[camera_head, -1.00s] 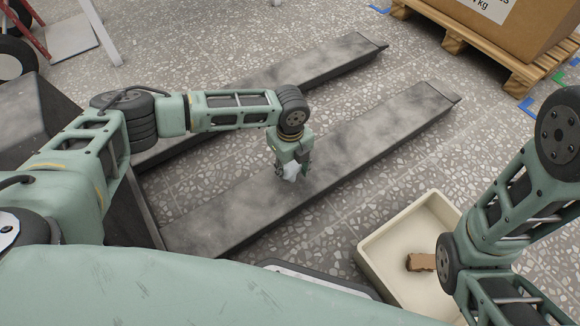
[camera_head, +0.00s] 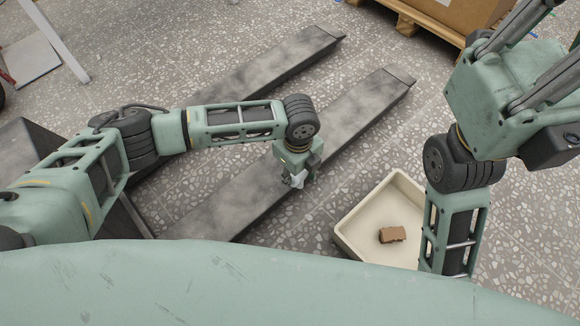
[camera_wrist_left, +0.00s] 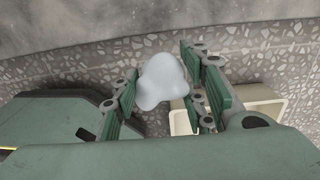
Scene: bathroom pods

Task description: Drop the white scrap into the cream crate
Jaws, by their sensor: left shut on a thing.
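The white scrap (camera_wrist_left: 163,82) is a pale, soft-looking lump between the fingers of my left gripper (camera_wrist_left: 168,92) in the left wrist view. In the head view my left gripper (camera_head: 297,178) is shut on it, with the scrap (camera_head: 297,181) showing at the fingertips. The gripper is over the nearer dark beam, left of the cream crate and apart from it. The cream crate (camera_head: 357,242) is an open, square box on the floor at right of centre, partly hidden by my right arm. A crate edge (camera_wrist_left: 262,112) shows behind the fingers in the left wrist view.
A brown block (camera_head: 392,234) lies inside the crate. Two long dark grey beams (camera_head: 350,105) run diagonally across the speckled floor. A wooden pallet with a cardboard box (camera_head: 465,12) stands at the upper right. My right arm passes over the crate's right side.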

